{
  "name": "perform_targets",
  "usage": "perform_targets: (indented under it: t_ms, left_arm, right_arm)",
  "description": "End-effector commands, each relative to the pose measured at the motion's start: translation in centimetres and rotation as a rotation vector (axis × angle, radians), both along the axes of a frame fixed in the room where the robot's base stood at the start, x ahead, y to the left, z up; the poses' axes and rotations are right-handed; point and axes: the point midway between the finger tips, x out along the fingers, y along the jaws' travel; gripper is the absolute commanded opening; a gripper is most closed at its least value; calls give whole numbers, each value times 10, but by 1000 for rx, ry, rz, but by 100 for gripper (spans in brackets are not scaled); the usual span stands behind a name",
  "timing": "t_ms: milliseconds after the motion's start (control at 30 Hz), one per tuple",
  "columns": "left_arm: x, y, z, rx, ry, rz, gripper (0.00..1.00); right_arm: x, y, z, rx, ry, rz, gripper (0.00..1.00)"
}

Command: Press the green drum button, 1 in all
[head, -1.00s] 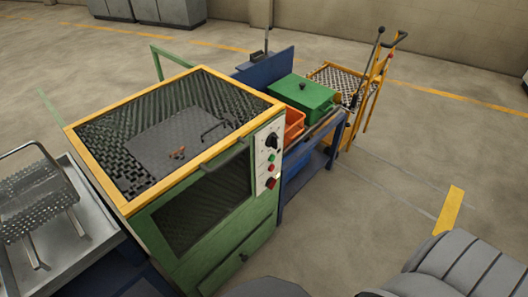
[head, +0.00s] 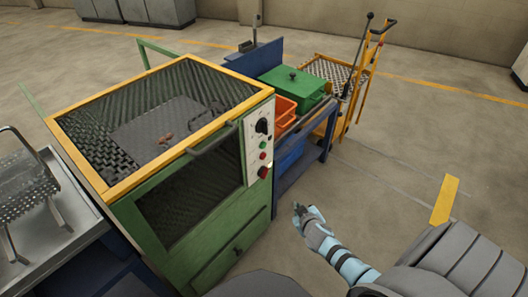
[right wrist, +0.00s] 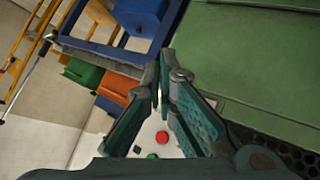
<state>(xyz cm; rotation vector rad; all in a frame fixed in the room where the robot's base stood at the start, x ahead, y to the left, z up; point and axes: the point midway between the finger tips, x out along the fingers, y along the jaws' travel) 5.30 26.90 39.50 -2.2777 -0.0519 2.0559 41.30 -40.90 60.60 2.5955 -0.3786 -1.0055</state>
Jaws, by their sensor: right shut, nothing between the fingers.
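The green button (head: 263,144) is a small round button on the white control panel (head: 249,158) at the right front corner of the green machine. My left gripper is not in view.
A dark handle (head: 212,137) sticks out left of the panel. A blue bench with an orange bin (head: 284,110) and green box (head: 296,90) stands behind.

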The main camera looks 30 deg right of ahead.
Motion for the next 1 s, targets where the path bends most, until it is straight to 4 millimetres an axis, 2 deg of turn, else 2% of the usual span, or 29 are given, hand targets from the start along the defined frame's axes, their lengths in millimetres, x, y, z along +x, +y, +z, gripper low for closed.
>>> perform_targets:
  t_ms: [33, 133, 200, 333, 433, 767, 1000]
  left_arm:
    - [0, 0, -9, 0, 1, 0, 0]
    - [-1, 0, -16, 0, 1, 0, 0]
    - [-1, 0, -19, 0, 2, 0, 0]
    - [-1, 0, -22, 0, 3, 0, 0]
    - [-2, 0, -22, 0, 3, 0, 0]
    - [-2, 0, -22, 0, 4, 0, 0]
    - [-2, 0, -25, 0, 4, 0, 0]
  right_arm:
    - [20, -7, 18, -26, -62, -1, 0]
    - [52, -17, 65, -73, -180, -5, 0]
    - [66, -21, 91, -97, -243, -8, 0]
    - [79, -25, 120, -121, -311, -11, 0]
    - [82, -26, 126, -125, -325, -13, 0]
    - [83, -25, 126, -124, -323, -13, 0]
    - [107, -18, 125, -123, -323, -13, 0]
